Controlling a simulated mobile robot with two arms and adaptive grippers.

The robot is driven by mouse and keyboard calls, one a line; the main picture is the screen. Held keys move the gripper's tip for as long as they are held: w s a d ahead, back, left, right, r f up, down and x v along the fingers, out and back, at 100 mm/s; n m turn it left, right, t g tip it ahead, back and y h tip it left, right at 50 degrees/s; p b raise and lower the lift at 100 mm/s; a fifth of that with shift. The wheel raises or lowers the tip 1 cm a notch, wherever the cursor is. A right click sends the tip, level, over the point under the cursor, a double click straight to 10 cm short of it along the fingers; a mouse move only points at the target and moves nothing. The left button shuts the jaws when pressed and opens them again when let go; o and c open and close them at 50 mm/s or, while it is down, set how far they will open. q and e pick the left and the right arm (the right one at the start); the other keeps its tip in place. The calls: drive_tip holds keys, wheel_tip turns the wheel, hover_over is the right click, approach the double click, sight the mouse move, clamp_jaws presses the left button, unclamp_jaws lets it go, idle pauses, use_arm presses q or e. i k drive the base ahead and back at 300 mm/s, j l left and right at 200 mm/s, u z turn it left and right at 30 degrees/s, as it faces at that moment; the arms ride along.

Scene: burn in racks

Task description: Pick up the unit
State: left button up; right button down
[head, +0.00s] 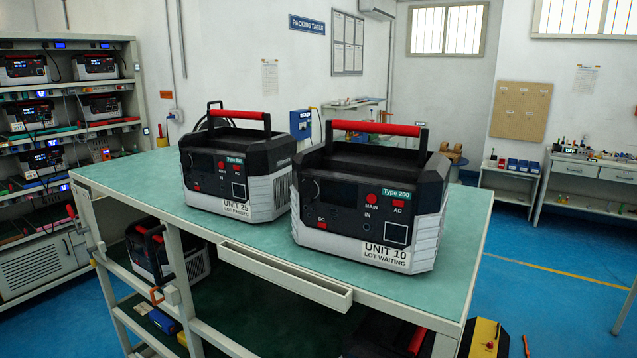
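Two power units with red carry handles stand upright on the green-topped workbench (215,238) in the head view. The nearer one (340,215) is labelled "UNIT 10, LOT WAITING" and "Type 200", and sits right of the bench's middle. The other (215,185) is labelled "UNIT 25, LOT PASSED" and stands just left of it and slightly behind. Both handles are raised and free. Neither of my grippers shows in the view.
A rack (75,130) with several units stands at the left. Another unit (150,255) sits on the bench's lower shelf, and a black and yellow case (485,338) is at the lower right. Blue floor (545,275) is open at the right. Side tables line the back.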

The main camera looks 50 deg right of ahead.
sight(401, 232)
drive_tip(key=z, duration=1.9)
